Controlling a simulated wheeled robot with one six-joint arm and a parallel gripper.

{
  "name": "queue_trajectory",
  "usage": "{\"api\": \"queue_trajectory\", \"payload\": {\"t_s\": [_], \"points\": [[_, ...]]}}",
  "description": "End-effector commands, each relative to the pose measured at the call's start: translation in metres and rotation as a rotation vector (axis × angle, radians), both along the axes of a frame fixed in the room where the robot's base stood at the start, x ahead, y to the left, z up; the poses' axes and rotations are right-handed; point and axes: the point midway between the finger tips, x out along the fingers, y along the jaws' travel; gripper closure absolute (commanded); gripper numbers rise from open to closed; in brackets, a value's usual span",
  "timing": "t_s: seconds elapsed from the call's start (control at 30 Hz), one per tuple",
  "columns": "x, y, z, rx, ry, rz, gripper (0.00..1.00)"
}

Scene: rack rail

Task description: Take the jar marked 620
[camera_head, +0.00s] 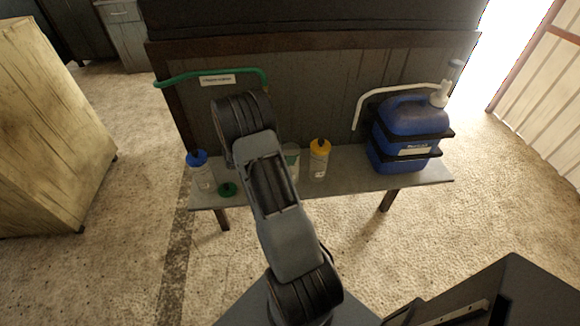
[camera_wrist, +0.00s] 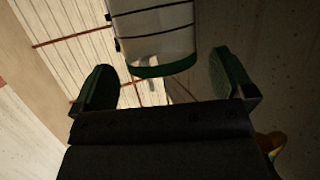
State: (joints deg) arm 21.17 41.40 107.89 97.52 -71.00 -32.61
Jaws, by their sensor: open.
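In the wrist view a pale jar (camera_wrist: 152,30) with dark lines and a green edge shows at the top centre. My gripper (camera_wrist: 161,64) is open, its two dark fingers apart, one to each side of the jar's green edge in the picture. I cannot tell whether they touch it. In the head view a pale jar (camera_head: 292,158) with a green mark is mostly hidden behind my arm. A yellow-lidded jar (camera_head: 319,163) stands right of it, and a blue-lidded jar (camera_head: 203,177) stands at the left. No number 620 is readable.
The jars stand on a narrow grey bench (camera_head: 345,180). A blue canister (camera_head: 408,133) fills the right end. A green rail (camera_head: 180,80) and a white rail (camera_head: 361,105) stand behind.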

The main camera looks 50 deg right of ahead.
Motion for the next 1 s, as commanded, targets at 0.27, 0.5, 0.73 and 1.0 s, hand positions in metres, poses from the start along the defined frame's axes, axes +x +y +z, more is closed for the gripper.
{"api": "queue_trajectory", "payload": {"t_s": [0.27, 0.5, 0.73, 1.0], "points": [[-0.008, -0.028, -0.01, 0.0, 0.0, -0.002, 0.0], [-0.009, -0.03, -0.012, -0.001, 0.0, -0.001, 0.0], [-0.009, -0.03, -0.012, 0.0, -0.001, -0.001, 0.16], [-0.009, -0.03, -0.012, 0.0, 0.0, -0.002, 0.42]]}}
